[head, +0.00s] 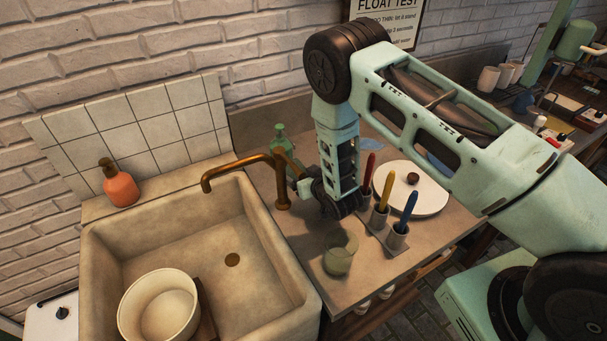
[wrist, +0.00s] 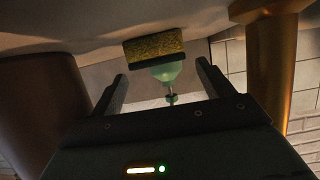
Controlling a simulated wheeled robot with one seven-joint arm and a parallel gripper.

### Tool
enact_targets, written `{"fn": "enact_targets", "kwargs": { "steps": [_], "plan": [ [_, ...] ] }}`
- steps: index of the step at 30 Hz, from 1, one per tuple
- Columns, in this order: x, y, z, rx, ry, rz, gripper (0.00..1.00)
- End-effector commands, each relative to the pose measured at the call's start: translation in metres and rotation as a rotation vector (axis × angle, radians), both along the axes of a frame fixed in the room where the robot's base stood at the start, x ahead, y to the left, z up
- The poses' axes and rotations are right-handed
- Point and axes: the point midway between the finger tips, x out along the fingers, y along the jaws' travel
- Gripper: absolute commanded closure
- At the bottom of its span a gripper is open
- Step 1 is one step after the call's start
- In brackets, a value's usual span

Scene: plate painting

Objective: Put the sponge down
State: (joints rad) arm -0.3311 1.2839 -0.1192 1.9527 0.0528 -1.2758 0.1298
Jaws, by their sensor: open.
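The sponge (wrist: 154,46), yellow with a dark strip along one side, shows in the wrist view just ahead of my gripper (wrist: 162,69). It appears to lie on the counter, which fills the top of that seemingly upside-down view. My gripper's two fingers are spread, with the sponge in line with the gap but apart from both fingers. In the head view, my wrist is low over the counter (head: 300,228), right of the brass faucet (head: 281,180). There, the arm hides the fingertips, and I cannot make out the sponge.
A green bottle (head: 279,139) stands behind the faucet, close beyond the sponge in the wrist view. A glass (head: 338,262) stands in front. The sink (head: 245,225) holds a pale bowl (head: 160,305).

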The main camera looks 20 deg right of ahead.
Motion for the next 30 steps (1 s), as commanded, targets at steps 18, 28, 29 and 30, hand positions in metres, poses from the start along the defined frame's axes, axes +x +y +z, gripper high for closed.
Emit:
{"fn": "enact_targets", "kwargs": {
  "steps": [18,28,29,30],
  "plan": [
    [-0.065,-0.012,0.03,-0.002,0.008,0.001,0.2],
    [-0.071,-0.014,0.035,-0.002,0.007,0.001,0.2],
    [-0.071,-0.014,0.035,-0.002,0.007,0.001,0.2],
    [-0.071,-0.014,0.035,-0.002,0.007,0.001,0.2]
  ]
}}
